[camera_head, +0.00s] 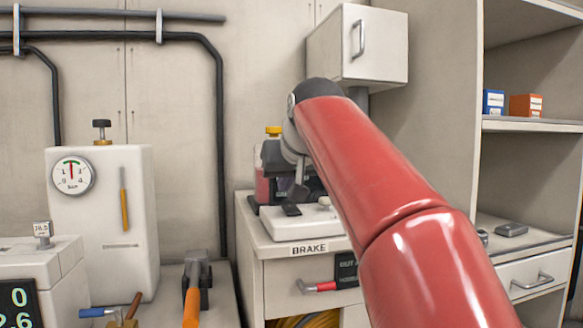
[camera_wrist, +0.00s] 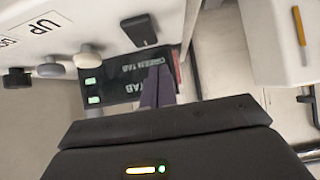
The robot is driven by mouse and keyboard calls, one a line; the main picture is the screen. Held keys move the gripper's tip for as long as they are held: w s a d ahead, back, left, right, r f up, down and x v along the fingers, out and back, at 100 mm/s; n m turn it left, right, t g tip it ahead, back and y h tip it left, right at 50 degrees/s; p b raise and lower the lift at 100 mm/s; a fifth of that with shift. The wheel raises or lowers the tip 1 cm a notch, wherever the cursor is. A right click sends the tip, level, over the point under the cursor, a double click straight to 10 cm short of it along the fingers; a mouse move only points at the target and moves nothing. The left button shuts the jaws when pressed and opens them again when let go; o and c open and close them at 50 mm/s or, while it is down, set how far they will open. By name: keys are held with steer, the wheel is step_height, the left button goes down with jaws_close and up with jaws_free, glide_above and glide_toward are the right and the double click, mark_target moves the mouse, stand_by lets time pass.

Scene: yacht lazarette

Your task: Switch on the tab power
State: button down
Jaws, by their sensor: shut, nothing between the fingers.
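A dark panel (camera_wrist: 125,84) shows in the wrist view, with upside-down lettering that reads like "GREEN TAB" and two lit green indicators (camera_wrist: 92,90) at its left. A black rocker-like piece (camera_wrist: 138,30) sits on the pale surface beyond it; a similar black piece (camera_head: 291,210) lies on the white base (camera_head: 318,228) in the head view. I cannot tell for certain which part is the tab power switch. My gripper (camera_wrist: 159,76) is shut and empty, its fingertips over the panel's right part. In the head view my red arm hides much of the device.
A white gauge box (camera_head: 120,225) stands left, and a wall cabinet (camera_head: 358,46) hangs above.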

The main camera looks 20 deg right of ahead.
mark_target(286, 208)
steer(key=shift+f, duration=1.25)
steer(key=shift+w+f, duration=0.25)
steer(key=shift+f, duration=0.1)
steer(key=shift+s, duration=0.1)
steer(key=shift+s+b, duration=0.5)
steer(key=shift+s, duration=0.2)
